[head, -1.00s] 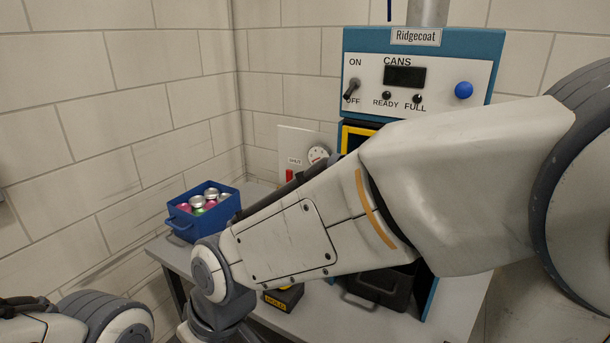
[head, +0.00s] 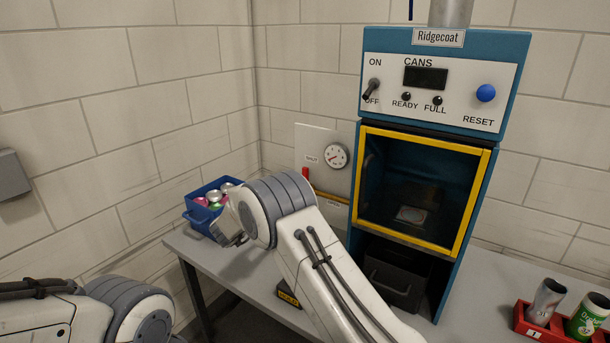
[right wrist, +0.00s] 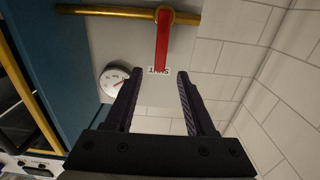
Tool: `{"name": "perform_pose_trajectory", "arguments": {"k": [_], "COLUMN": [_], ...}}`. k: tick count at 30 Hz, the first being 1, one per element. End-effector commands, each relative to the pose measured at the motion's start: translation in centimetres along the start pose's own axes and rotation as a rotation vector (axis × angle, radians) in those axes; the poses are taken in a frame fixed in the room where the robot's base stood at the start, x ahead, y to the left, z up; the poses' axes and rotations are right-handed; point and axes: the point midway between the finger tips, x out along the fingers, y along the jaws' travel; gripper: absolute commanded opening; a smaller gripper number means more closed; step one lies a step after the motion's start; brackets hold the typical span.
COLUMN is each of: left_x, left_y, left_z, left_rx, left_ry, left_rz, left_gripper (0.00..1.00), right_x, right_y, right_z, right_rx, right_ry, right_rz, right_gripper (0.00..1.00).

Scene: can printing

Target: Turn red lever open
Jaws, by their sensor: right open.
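The red lever (head: 305,174) is on the yellow pipe (head: 332,196) on the wall panel, left of the machine. It stands upright, its free end by the "SHUT" label. In the right wrist view, upside down, the red lever (right wrist: 163,42) hangs from the brass pipe (right wrist: 110,11) toward that label (right wrist: 158,71). My right gripper (right wrist: 160,75) is open and empty, with the lever's end lying between its fingertips in the picture. A gap to the lever is hard to judge. In the head view my right wrist is left of the lever. My left gripper is out of view.
A round gauge (head: 336,156) sits beside the lever. The blue bin (head: 199,222) of cans is at the left. The machine's yellow-framed door (head: 470,205) is right of the panel. A red rack (head: 541,328) with cans stands at the table's right.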

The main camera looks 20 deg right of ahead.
Motion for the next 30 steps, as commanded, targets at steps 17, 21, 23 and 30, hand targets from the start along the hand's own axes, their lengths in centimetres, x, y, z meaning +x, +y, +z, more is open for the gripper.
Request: {"name": "perform_pose_trajectory", "arguments": {"k": [17, 21, 23, 30], "left_x": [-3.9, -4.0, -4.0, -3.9], "left_y": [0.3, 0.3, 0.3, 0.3], "left_z": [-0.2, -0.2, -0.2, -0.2], "left_rx": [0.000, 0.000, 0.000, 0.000], "left_ry": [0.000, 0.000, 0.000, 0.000], "left_rz": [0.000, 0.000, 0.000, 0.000], "left_gripper": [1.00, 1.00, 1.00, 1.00], "right_x": [9.0, 9.6, 9.6, 9.6], "right_y": [-0.1, -0.1, -0.1, -0.1], "right_z": [-0.2, -0.1, 0.0, 0.0], "right_rx": [0.001, 0.000, 0.000, 0.000], "right_ry": [0.000, -0.001, -0.001, -0.001], "right_rz": [-0.003, -0.005, -0.005, -0.005], "right_gripper": [0.55, 0.55, 0.55, 0.28]}}
